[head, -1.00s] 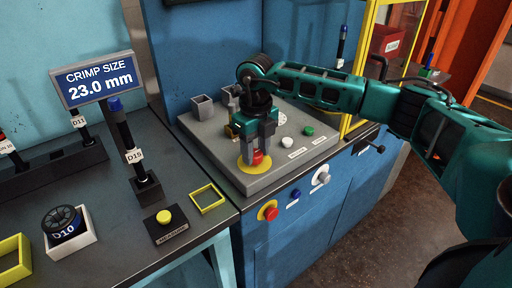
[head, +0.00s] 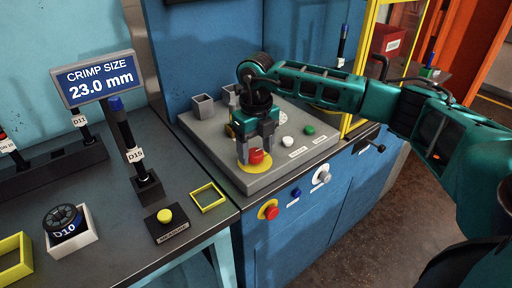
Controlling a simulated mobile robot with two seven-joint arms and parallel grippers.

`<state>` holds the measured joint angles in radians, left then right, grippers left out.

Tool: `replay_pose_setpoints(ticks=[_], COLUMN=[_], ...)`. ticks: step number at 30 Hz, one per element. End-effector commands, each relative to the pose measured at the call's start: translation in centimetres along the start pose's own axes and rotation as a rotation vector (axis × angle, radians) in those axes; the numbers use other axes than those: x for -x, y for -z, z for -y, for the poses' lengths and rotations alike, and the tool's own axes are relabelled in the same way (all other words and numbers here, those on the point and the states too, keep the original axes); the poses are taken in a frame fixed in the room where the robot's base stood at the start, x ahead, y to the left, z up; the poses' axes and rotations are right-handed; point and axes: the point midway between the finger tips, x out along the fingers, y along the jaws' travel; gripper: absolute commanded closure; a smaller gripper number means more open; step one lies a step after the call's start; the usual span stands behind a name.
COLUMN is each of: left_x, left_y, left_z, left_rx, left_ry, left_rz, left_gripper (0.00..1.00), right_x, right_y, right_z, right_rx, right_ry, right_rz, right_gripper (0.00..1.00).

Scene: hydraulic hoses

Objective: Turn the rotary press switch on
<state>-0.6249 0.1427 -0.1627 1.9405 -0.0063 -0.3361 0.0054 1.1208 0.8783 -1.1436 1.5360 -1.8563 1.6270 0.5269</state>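My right gripper (head: 256,154) points down over the grey console (head: 220,152) on the blue cabinet. Its two grey fingers are apart. A red knob (head: 257,157) on a yellow disc (head: 256,168) shows between and just below the fingertips; I cannot tell whether they touch it. A grey-white rotary knob (head: 321,177) sits on the cabinet's front face, beside a small blue button (head: 295,193) and a red button on a yellow ring (head: 268,210). I cannot tell which of these is the rotary press switch. My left gripper is not in view.
The console also bears a white button (head: 288,142), a green button (head: 309,130) and small grey cups (head: 203,105). A dark bench (head: 110,220) at left holds a yellow measure button (head: 165,215) and a crimp size display (head: 96,79) reading 23.0 mm.

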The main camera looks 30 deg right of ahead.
Motion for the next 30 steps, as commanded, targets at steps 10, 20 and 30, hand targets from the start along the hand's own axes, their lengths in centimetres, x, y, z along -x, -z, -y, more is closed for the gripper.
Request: replay_pose_setpoints(ticks=[10, 20, 30], left_x=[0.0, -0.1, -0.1], left_y=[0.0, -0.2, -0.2], left_z=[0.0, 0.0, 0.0], left_rx=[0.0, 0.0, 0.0], left_ry=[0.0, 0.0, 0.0], left_rz=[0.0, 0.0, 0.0], left_gripper=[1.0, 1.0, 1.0], right_x=[0.4, 6.7, 12.2], right_y=[0.0, -0.1, 0.0], right_z=[0.0, 0.0, 0.0], right_rx=[0.001, 0.001, 0.002], right_ry=[0.0, 0.0, -0.001], right_rz=[-0.001, 0.003, 0.0], right_gripper=[0.31, 0.31, 0.31])
